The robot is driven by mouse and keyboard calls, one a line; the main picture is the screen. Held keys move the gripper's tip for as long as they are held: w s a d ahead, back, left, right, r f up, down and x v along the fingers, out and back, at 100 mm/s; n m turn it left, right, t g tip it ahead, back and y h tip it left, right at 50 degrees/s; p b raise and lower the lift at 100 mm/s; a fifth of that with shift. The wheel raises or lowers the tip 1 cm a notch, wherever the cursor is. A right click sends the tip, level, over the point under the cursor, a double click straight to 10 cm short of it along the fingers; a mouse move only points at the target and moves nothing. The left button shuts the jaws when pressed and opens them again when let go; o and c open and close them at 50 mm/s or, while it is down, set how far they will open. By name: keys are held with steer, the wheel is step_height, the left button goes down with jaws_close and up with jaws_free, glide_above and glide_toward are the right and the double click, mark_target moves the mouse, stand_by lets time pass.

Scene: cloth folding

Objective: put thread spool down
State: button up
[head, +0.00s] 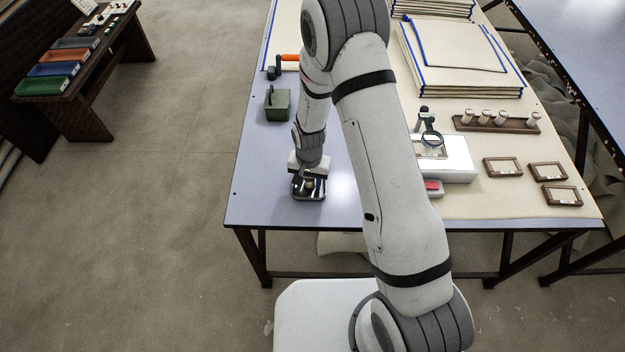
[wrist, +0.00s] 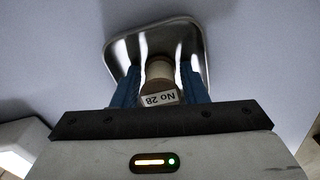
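A small tan thread spool (wrist: 160,72) with a paper label reading "No 28" is between the blue fingers of my gripper (wrist: 160,92) in the wrist view. The fingers lie close against both its sides and appear shut on it. A shiny metal tray (wrist: 125,52) with rounded corners is directly under and around the spool. In the head view my gripper (head: 309,186) points down over the tray (head: 309,198) near the table's front left. I cannot tell whether the spool touches the tray bottom.
A green box (head: 277,105) and an orange-handled tool (head: 288,58) are farther back on the table. Right of my arm are a white box (head: 458,170) with a magnifier, wooden frames (head: 548,171) and a rack (head: 495,123). Bare table (head: 258,170) lies left of the tray.

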steer(key=shift+o, duration=1.3)
steer(key=shift+r, duration=0.1)
steer(key=shift+r+p, duration=0.25)
steer(key=shift+p, duration=0.05)
step_height(320, 180, up, 10)
steer(key=shift+r+b, duration=0.25)
steer(key=shift+b, duration=0.75)
steer(key=s+d+r+n+t, duration=0.1)
steer(key=s+d+r, duration=0.25)
steer(key=r, duration=0.35)
steer(key=s+d+r, duration=0.2)
steer(key=d+r, duration=0.2)
steer(key=r, duration=0.4)
steer(key=s+d+r+t, duration=0.1)
steer(key=s+d+r, duration=0.3)
steer(key=s, duration=0.3)
steer(key=s+d+r+n+t, duration=0.1)
steer(key=s+d+r, duration=0.3)
steer(key=s, duration=0.3)
steer(key=shift+r+n, duration=0.2)
steer(key=shift+n, duration=0.1)
